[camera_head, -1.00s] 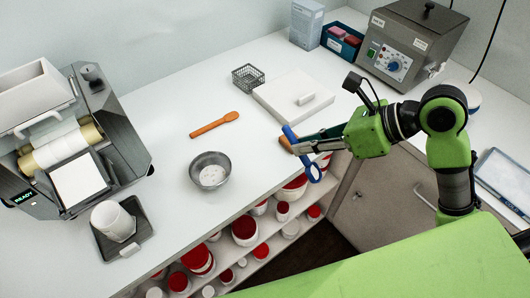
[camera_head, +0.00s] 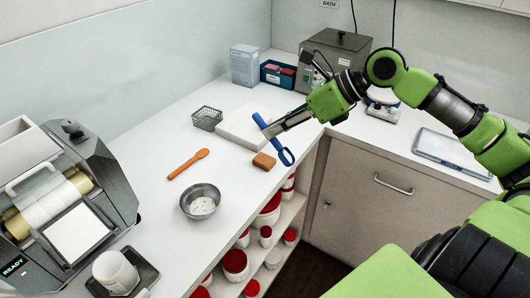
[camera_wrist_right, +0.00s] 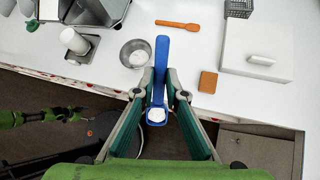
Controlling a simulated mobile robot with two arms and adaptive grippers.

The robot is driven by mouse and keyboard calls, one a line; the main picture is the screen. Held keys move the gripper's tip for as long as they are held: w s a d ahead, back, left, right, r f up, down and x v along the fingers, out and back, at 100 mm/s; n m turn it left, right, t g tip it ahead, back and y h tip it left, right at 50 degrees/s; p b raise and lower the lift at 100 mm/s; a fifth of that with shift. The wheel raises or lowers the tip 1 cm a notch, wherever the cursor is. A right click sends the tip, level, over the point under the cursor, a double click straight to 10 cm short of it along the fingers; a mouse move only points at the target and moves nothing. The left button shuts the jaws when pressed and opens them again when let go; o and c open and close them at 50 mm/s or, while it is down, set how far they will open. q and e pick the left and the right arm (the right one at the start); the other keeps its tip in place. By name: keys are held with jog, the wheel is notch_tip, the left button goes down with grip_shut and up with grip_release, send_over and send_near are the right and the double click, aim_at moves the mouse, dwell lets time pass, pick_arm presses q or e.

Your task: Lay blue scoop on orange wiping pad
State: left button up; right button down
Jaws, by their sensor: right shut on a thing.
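The blue scoop (camera_head: 285,157) is held by my right gripper (camera_head: 271,131), which is shut on it, in the air near the counter's front edge. In the right wrist view the scoop (camera_wrist_right: 162,60) lies between the fingers of the gripper (camera_wrist_right: 160,96), its long handle pointing up the picture and a white patch in its bowl. The orange wiping pad (camera_head: 264,161) lies flat on the counter just left of the scoop's lower end; it also shows in the right wrist view (camera_wrist_right: 208,82), right of the scoop and apart from it.
A white board with a handle (camera_head: 236,128) lies behind the pad. A wire basket (camera_head: 207,118), an orange spatula (camera_head: 188,164) and a metal bowl (camera_head: 200,201) stand to the left. A grey heated bath (camera_head: 333,62) is at the back. Shelves with red-lidded jars (camera_head: 236,262) are below.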

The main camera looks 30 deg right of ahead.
pick_arm(q)
jog(key=r+p, duration=0.1)
jog(key=p, duration=0.1)
jog(key=r+p, duration=0.1)
jog(key=r, duration=0.1)
jog(key=s+a+r+p, duration=0.1)
jog(key=r+p, duration=0.1)
jog(key=shift+s+r+p, duration=0.1)
jog(key=shift+r+p, duration=0.15)
jog(key=shift+p, duration=0.1)
pick_arm(e)
jog(key=w+d+f, duration=0.2)
jog(key=w+f, duration=0.2)
jog(key=w+d+f, duration=0.1)
jog(key=w+f, duration=0.3)
jog(key=w+d+f, duration=0.2)
jog(key=w+f, duration=0.2)
jog(key=f, duration=0.1)
jog(key=shift+w+d, duration=0.25)
jog(key=shift+d, duration=0.05)
pick_arm(q)
jog(key=shift+a+r, duration=0.15)
jog(key=shift+r, duration=0.1)
pick_arm(e)
jog(key=shift+f, duration=0.1)
pick_arm(q)
jog(key=shift+r+p, duration=0.2)
jog(key=shift+p, duration=0.2)
pick_arm(e)
jog(key=shift+f, duration=0.45)
